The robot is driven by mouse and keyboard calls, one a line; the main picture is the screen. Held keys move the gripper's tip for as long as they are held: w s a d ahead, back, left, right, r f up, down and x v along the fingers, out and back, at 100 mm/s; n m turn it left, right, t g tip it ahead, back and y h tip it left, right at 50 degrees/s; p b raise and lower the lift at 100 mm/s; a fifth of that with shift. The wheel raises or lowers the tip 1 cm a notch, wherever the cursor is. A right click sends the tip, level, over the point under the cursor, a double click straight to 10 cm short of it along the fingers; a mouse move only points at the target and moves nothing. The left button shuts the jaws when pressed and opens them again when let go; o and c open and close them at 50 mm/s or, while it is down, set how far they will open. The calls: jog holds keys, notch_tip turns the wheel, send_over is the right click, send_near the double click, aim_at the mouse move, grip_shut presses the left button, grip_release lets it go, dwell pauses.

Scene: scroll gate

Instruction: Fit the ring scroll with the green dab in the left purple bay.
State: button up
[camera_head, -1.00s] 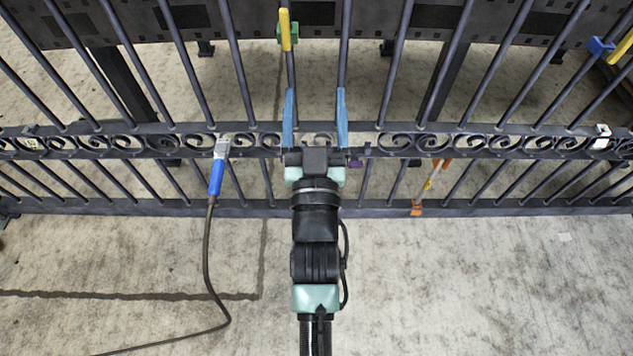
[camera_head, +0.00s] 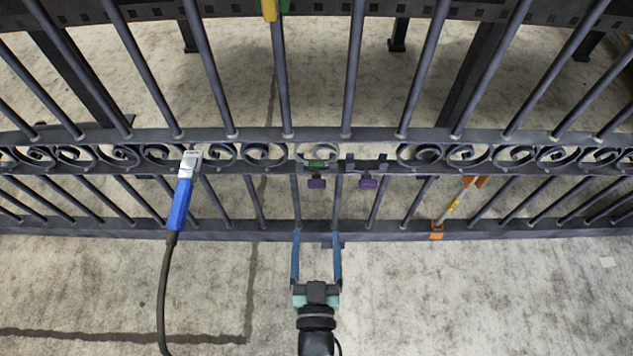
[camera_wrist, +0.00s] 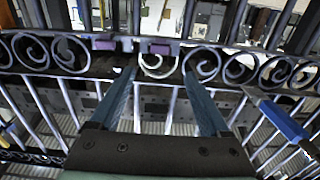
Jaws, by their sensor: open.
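The ring scroll with the green dab (camera_head: 318,163) sits in the left bay of the gate's scroll band, above the left purple tab (camera_head: 316,183). It appears in line with the neighbouring scrolls; how firmly it is seated I cannot tell. In the wrist view the pale scroll (camera_wrist: 158,76) shows between and beyond my fingertips, by a purple tab (camera_wrist: 160,48). The right bay (camera_head: 367,164), above the right purple tab (camera_head: 367,183), holds no scroll. My gripper (camera_head: 316,234) is open and empty, in front of the gate's lower rail and apart from the scroll.
The dark gate (camera_head: 400,228) runs across the whole view with upright bars. A blue-handled tool (camera_head: 180,204) with a cable rests against the band at left. An orange-ended tool (camera_head: 454,205) leans at right. The floor before the gate is mostly clear.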

aim_at(316, 186)
jog(key=w+b, duration=0.4)
jog(key=w, duration=0.6)
jog(key=shift+w+f, duration=0.1)
jog(key=shift+w, duration=0.65)
grip_shut()
dwell(0.5)
